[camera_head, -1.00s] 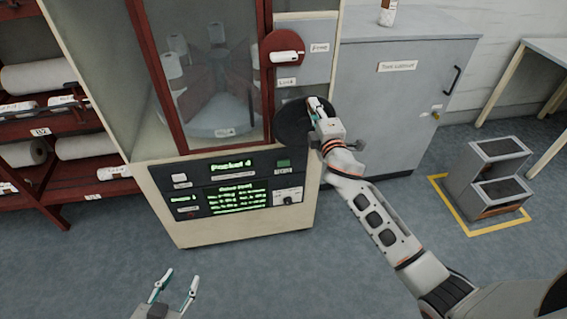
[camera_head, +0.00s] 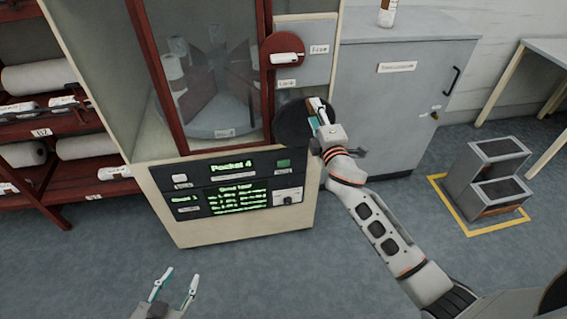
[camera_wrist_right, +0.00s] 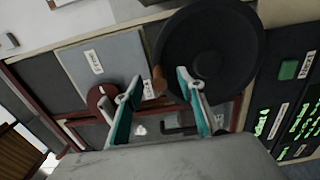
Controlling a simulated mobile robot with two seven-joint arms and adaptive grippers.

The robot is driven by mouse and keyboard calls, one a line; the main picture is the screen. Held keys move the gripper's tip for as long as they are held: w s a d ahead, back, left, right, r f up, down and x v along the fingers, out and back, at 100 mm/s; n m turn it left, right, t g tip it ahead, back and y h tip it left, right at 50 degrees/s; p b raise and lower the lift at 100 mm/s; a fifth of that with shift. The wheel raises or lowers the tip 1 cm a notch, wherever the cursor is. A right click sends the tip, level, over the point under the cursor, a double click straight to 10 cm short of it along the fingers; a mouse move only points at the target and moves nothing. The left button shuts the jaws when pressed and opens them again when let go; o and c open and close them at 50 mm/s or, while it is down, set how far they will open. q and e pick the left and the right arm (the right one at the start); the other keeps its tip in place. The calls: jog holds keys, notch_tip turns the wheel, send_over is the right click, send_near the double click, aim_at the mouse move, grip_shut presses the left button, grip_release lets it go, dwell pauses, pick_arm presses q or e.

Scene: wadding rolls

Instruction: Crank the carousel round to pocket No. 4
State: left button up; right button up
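The carousel (camera_head: 215,120) stands behind the glass of the cabinet, with white rolls in its pockets. The green display (camera_head: 231,166) below reads "Pocket 4". The black crank disc (camera_head: 291,124) is on the cabinet's right side; it also shows in the wrist view (camera_wrist_right: 222,55) with a brown crank knob (camera_wrist_right: 158,80) at its edge. My right gripper (camera_head: 316,108) is at the disc. In the wrist view its teal fingers (camera_wrist_right: 159,78) are apart, with the knob between and just beyond the tips, no clear contact. My left gripper (camera_head: 182,275) is open and empty, low over the floor.
A red round latch plate (camera_head: 282,57) with a white handle sits above the crank. A grey cupboard (camera_head: 400,110) stands close on the right. A step stool (camera_head: 490,180) stands in a yellow floor outline. Red shelves (camera_head: 75,123) with rolls are at left. Floor in front is clear.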

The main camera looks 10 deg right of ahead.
pick_arm(q)
notch_tip(320, 180, up, 2)
jog(key=shift+r+p, duration=0.1)
jog(key=shift+p, duration=0.85)
pick_arm(e)
jog(key=s, duration=0.8)
jog(key=shift+d, duration=0.15)
pick_arm(q)
jog(key=shift+g, duration=0.5)
jog(key=s+f, duration=0.2)
jog(key=f, duration=0.1)
jog(key=s+d+f, duration=0.1)
jog(key=shift+f, duration=0.2)
pick_arm(e)
jog(key=s+f+m+g+y, duration=0.1)
jog(key=s+f+m+g, duration=0.2)
jog(key=s+f+m, duration=0.4)
jog(key=s+f+m+g+y, duration=0.1)
jog(key=s+f+m+g, duration=0.3)
jog(key=s+f, duration=1.3)
jog(key=s+m, duration=0.3)
jog(key=s, duration=0.2)
jog(key=shift+a+f, duration=0.2)
jog(key=shift+a, duration=0.15)
